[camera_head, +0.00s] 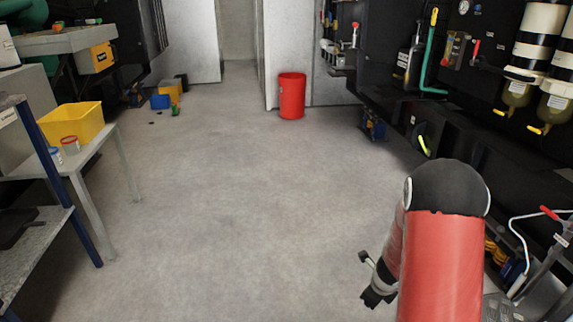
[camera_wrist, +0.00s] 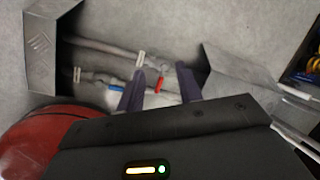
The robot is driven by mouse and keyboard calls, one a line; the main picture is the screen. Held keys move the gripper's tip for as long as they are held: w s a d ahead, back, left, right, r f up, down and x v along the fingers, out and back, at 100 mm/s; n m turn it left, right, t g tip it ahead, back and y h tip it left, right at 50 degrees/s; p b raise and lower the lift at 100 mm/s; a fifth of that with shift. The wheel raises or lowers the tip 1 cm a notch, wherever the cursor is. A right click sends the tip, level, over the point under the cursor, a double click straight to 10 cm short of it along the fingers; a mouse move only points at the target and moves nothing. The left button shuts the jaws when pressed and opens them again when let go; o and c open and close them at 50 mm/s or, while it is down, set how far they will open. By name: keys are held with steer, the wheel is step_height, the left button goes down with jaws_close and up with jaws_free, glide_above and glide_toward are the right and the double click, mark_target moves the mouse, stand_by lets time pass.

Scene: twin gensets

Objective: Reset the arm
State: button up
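My arm shows in the head view as a red link with a black joint cap at the lower right. My gripper (camera_wrist: 160,92) shows in the wrist view with its two dark fingers apart and nothing between them. Beyond the fingers are grey pipes (camera_wrist: 95,47) with a red-handled valve (camera_wrist: 160,84) and a blue-handled valve (camera_wrist: 116,88). I cannot tell how far the fingertips are from them. In the head view the gripper's fingers are mostly hidden behind the arm.
Black machinery (camera_head: 465,130) with hoses and filters lines the right side, close to my arm. A table with a yellow bin (camera_head: 72,124) and a blue-framed shelf stand at the left. A red bucket (camera_head: 291,96) stands at the back. The middle floor (camera_head: 220,200) is clear.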

steer(key=s+a+r+n+t+y, duration=0.1)
steer(key=a+r+n, duration=0.25)
steer(key=r, duration=0.35)
steer(key=s+a+r+n+y+p, duration=0.1)
steer(key=a+r+n, duration=0.2)
steer(key=r+n, duration=0.35)
steer(key=s+a+r+n+t+y, duration=0.1)
steer(key=a+r+n, duration=0.25)
steer(key=r, duration=0.55)
steer(key=s+r+n+h, duration=0.1)
steer(key=s+r+n, duration=0.5)
steer(key=s, duration=0.3)
steer(key=s+r+n+h+p, duration=0.1)
steer(key=s+r+n, duration=0.5)
steer(key=s+n, duration=0.2)
steer(key=s, duration=0.2)
steer(key=shift+s+a+r+h+p, duration=0.3)
steer(key=shift+a+r, duration=0.05)
steer(key=shift+a, duration=0.05)
